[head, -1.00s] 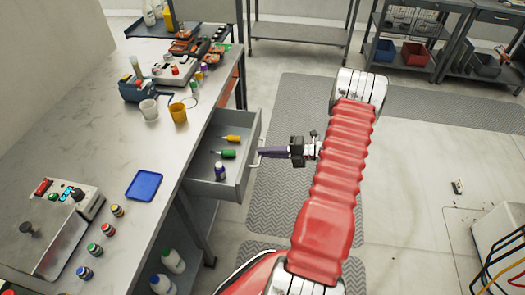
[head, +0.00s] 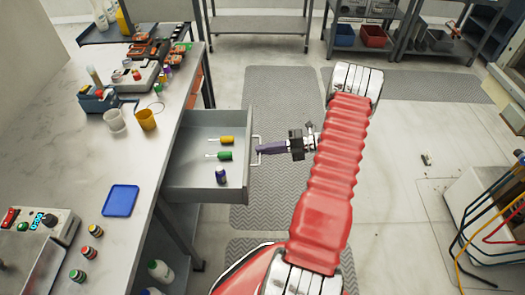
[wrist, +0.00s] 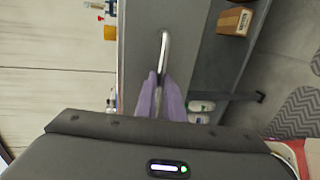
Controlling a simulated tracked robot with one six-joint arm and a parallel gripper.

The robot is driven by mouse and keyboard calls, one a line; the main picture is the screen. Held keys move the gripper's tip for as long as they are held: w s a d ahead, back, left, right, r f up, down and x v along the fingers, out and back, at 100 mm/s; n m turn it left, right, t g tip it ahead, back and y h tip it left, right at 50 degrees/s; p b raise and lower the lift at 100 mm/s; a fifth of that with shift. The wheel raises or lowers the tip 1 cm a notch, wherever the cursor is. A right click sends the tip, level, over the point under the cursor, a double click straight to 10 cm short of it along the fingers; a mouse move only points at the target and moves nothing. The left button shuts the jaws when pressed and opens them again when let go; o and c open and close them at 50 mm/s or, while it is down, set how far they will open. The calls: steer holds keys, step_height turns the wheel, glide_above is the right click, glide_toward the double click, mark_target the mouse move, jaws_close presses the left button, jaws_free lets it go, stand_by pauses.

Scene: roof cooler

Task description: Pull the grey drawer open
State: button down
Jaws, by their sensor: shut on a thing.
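The grey drawer (head: 180,183) stands pulled out from under the workbench in the head view, its inside showing. In the wrist view the fingers (wrist: 160,98) close around the silver handle (wrist: 164,55) on the drawer front.
The workbench top (head: 75,165) carries a blue tray (head: 121,200), cups, small bottles and tools. Bottles stand on the shelf below. Patterned mats (head: 273,95) cover part of the floor. Shelving with bins stands at the back; a white box with coloured hoses (head: 485,205) stands at right.

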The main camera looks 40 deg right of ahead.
steer(key=shift+f, duration=0.25)
steer(key=c, duration=1.9)
jaws_free()
steer(key=shift+r, duration=0.1)
steer(key=shift+d+r, duration=0.1)
steer(key=v, duration=1.3)
steer(key=shift+s+d, duration=0.2)
